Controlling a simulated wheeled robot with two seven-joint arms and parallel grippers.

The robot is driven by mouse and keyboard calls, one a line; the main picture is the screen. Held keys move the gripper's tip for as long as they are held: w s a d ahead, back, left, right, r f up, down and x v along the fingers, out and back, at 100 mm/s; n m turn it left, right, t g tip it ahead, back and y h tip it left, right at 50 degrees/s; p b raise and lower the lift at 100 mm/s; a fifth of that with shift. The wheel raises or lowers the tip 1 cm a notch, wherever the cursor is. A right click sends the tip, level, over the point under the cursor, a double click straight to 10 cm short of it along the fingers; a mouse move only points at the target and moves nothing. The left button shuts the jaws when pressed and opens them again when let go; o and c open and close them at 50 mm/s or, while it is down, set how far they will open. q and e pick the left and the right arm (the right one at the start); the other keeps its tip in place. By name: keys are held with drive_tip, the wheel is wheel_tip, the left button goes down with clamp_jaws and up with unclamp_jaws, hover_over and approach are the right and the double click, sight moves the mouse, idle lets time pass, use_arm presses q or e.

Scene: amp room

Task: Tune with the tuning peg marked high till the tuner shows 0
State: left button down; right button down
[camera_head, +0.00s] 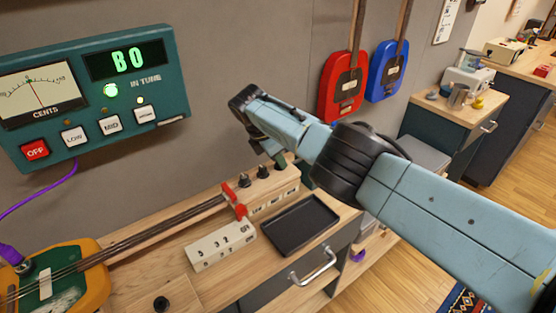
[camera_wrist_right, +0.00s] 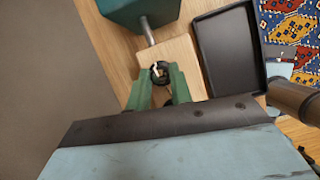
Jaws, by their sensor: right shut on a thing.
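The green tuner (camera_head: 100,90) hangs on the wall at the left in the head view. Its display reads what looks like "B0", the round green lamp is lit, and the needle stands near the middle of the cents dial (camera_head: 37,95). Two dark tuning pegs (camera_head: 262,171) stand on the wooden headstock of the instrument. My right gripper (camera_head: 272,148) is at the headstock's far end; in the wrist view its green fingers (camera_wrist_right: 160,88) are shut around a dark peg (camera_wrist_right: 160,71). I cannot read that peg's label. My left gripper is not in view.
A black tray (camera_head: 299,226) and a white marked block (camera_head: 220,245) lie on the bench beside the neck. The orange and green instrument body (camera_head: 80,285) is at lower left. Red (camera_head: 343,85) and blue (camera_head: 387,70) instruments hang on the wall behind my right arm.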

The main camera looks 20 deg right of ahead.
drive_tip(key=c, duration=1.3)
unclamp_jaws()
drive_tip(key=shift+o, duration=0.2)
drive_tip(key=p+v, duration=0.2)
drive_tip(key=v, duration=0.3)
drive_tip(key=shift+w, duration=0.1)
drive_tip(key=v, duration=0.8)
drive_tip(key=shift+r+p, duration=0.2)
drive_tip(key=shift+p, duration=0.15)
